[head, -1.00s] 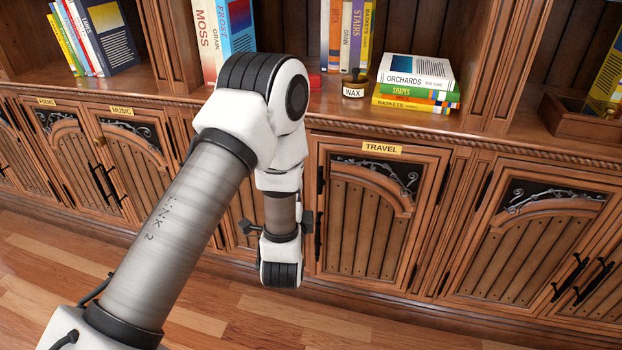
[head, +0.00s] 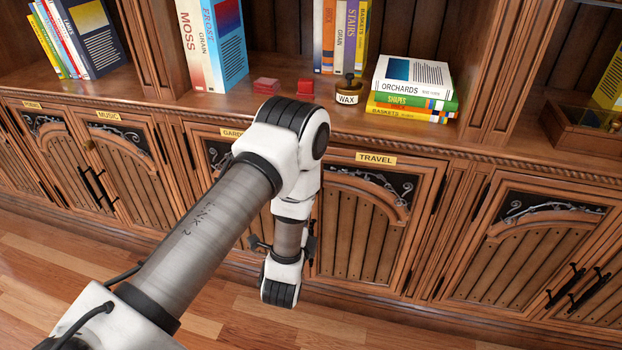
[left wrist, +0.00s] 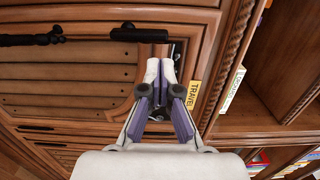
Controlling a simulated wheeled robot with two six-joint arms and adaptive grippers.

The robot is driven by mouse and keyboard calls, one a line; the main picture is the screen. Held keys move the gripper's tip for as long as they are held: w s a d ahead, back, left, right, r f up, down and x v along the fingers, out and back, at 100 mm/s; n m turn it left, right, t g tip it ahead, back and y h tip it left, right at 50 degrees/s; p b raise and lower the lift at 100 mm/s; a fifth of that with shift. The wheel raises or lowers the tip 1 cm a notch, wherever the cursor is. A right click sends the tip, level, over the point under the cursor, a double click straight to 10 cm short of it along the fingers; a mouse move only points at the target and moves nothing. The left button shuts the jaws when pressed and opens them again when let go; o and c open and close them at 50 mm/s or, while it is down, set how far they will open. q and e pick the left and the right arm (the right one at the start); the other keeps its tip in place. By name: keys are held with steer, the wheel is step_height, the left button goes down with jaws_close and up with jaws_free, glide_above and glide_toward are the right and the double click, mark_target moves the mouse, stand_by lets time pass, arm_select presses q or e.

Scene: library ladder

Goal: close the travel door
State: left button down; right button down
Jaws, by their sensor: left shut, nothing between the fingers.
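The travel door (head: 362,235) is a brown plank door with a black scroll panel and a yellow TRAVEL label (head: 376,158) above it. In the head view it looks about flush with the cabinet front, but my left arm covers its left edge. In the left wrist view, turned sideways, the door planks (left wrist: 70,86) fill the left side, with the TRAVEL label (left wrist: 194,94) to the right. My left gripper (left wrist: 160,66) is shut and empty, its fingertips over the dark scroll panel; I cannot tell whether they touch. My right gripper is not in view.
Black metal fittings (left wrist: 140,34) run along the door's edge in the left wrist view. The shelf ledge above holds stacked books (head: 412,92), a wax jar (head: 348,92) and red blocks (head: 305,86). Another cabinet door (head: 525,245) stands to the right. Floor (head: 220,305) in front is clear.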

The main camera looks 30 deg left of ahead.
arm_select(q)
steer(key=x, duration=0.7)
steer(key=shift+w+f, duration=0.2)
steer(key=shift+f, duration=0.05)
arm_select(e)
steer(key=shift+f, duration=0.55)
arm_select(q)
steer(key=shift+w+a+r, duration=0.15)
steer(key=shift+w+a, duration=0.2)
steer(key=shift+w, duration=0.25)
steer(key=shift+w+a+r, duration=0.15)
steer(key=shift+w+a, duration=0.2)
steer(key=shift+w, duration=0.3)
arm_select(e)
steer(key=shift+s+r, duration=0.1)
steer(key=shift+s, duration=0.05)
